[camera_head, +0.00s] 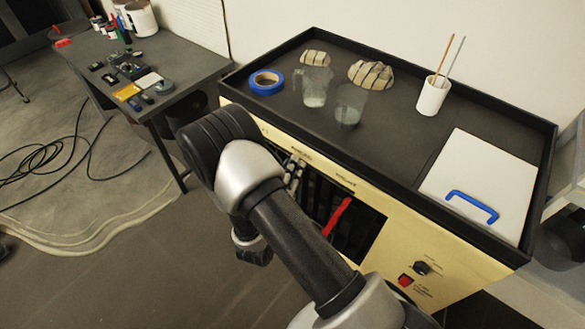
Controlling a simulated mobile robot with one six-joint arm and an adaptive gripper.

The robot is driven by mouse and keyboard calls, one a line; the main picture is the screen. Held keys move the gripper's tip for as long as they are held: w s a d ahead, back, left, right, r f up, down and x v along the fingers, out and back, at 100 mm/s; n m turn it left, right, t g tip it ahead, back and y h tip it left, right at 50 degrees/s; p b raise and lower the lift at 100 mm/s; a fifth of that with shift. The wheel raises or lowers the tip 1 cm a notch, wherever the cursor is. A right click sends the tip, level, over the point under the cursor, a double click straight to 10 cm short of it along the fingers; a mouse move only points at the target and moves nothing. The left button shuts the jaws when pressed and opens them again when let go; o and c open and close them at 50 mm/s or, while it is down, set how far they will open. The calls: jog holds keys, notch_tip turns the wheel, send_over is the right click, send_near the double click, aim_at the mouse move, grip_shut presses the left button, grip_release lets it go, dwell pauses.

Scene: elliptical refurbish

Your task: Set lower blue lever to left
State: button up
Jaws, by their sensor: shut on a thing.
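No blue lever shows on the cream cabinet front (440,262); my arm crosses in front of much of it. A red lever (337,217) sits tilted in the dark slotted opening of that front. Several small grey levers (294,172) show to its upper left, partly behind my arm. My gripper is not visible, and I cannot see what it holds.
The cabinet's black-rimmed top (400,140) holds blue tape (266,82), two clear cups (316,86), striped stones (371,74), a white cup with sticks (432,96) and a white lid with a blue handle (472,206). A cluttered side table (185,62) stands left; cables lie on the floor.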

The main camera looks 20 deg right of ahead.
grip_shut()
jog(key=w+a+b, duration=0.2)
jog(key=w+a, duration=0.7)
jog(key=w, duration=0.3)
jog(key=shift+w, duration=0.2)
jog(key=shift+a+r, duration=0.1)
jog(key=o, duration=0.7)
grip_release()
jog(key=shift+w, duration=0.1)
jog(key=shift+o, duration=1.1)
jog(key=v, duration=1.2)
